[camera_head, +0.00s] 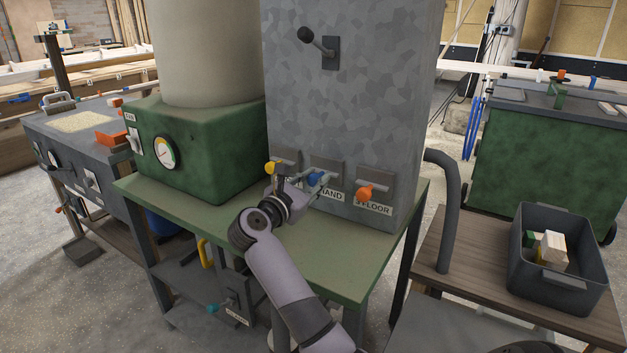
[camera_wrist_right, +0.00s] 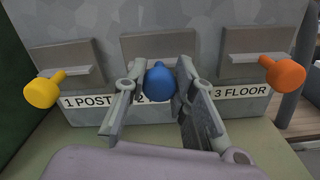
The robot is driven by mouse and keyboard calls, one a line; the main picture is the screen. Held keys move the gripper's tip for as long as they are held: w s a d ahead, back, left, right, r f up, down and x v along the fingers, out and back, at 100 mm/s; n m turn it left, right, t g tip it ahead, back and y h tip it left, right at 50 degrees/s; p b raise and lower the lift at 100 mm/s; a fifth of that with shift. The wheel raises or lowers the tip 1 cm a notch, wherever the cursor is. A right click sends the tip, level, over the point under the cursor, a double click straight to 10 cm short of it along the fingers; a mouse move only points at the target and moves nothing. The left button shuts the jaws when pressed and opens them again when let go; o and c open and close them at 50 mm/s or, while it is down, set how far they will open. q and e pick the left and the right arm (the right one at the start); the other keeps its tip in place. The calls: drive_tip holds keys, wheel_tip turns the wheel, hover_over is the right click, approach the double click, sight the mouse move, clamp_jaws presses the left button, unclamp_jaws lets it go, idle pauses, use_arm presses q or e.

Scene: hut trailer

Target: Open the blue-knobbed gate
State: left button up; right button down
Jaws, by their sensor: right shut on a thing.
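The blue knob (camera_head: 316,179) is the middle of three gate knobs low on the grey metal cabinet, with a label of which "HAND" can be read in the head view. My right gripper (camera_head: 308,187) reaches it from the front and is shut on it. In the right wrist view the blue knob (camera_wrist_right: 161,82) sits between the two fingers. The gate plate (camera_wrist_right: 158,46) shows behind it, and the fingers partly cover its label. My left gripper is not in view.
The yellow knob (camera_wrist_right: 42,90), labelled "1 POST", is left of the blue one. The orange knob (camera_wrist_right: 285,75), labelled "3 FLOOR", is right. A black lever (camera_head: 318,43) is higher up. The green table (camera_head: 335,262) is clear in front. A bin with blocks (camera_head: 557,282) stands right.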

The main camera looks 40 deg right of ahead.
sight(312, 182)
drive_tip(key=shift+a, duration=0.15)
drive_tip(key=b+v, duration=0.1)
drive_tip(key=v, duration=0.3)
drive_tip(key=shift+s+a+f, duration=0.15)
drive_tip(key=shift+a, duration=0.25)
drive_tip(key=shift+s+a, duration=0.15)
drive_tip(key=shift+a, duration=0.25)
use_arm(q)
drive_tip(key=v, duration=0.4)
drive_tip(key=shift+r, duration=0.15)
use_arm(e)
drive_tip(key=c, duration=1.3)
unclamp_jaws()
